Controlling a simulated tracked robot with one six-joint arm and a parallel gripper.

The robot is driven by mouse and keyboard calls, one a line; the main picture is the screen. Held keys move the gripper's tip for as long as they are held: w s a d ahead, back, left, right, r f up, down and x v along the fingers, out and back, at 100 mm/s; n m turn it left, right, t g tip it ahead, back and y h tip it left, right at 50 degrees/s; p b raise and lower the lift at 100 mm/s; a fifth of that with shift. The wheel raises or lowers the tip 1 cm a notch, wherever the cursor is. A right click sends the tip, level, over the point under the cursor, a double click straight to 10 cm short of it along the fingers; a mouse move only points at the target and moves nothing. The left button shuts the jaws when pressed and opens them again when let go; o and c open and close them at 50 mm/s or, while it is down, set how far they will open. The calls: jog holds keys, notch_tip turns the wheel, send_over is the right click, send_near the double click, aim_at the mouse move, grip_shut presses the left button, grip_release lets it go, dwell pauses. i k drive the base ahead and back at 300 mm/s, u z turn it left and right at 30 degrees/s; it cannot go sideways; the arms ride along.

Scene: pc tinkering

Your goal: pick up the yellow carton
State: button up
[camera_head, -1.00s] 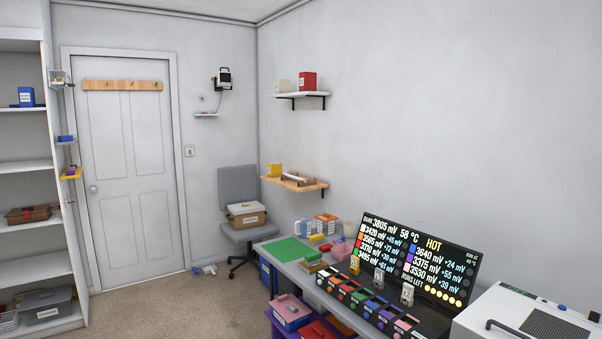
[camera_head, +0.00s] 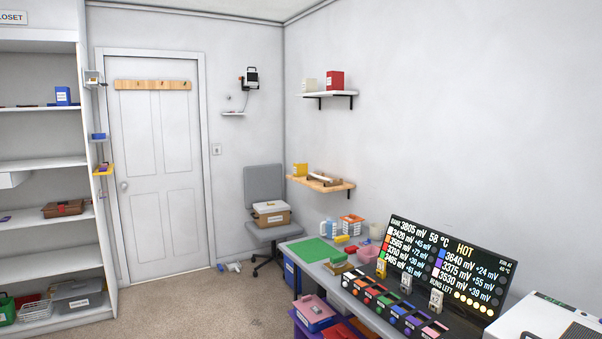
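A yellow carton (camera_head: 300,170) stands at the left end of the wooden wall shelf (camera_head: 333,189), near the room's corner. It has a pale mark on its front that is too small to read. A wooden rack or tray (camera_head: 325,180) lies to its right on the same shelf. My gripper and arm do not show in this view.
A grey chair (camera_head: 264,187) bearing a cardboard box (camera_head: 271,213) stands below and left of the shelf. The desk (camera_head: 299,261) holds a green mat, small items, a row of coloured modules and a monitor (camera_head: 450,267). Carpet (camera_head: 190,307) is clear before the door (camera_head: 160,180).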

aim_at(300, 168)
jog(key=u, duration=0.3)
jog(key=i, duration=1.9)
jog(key=u, duration=0.45)
jog(key=i, duration=2.85)
jog(key=z, duration=0.25)
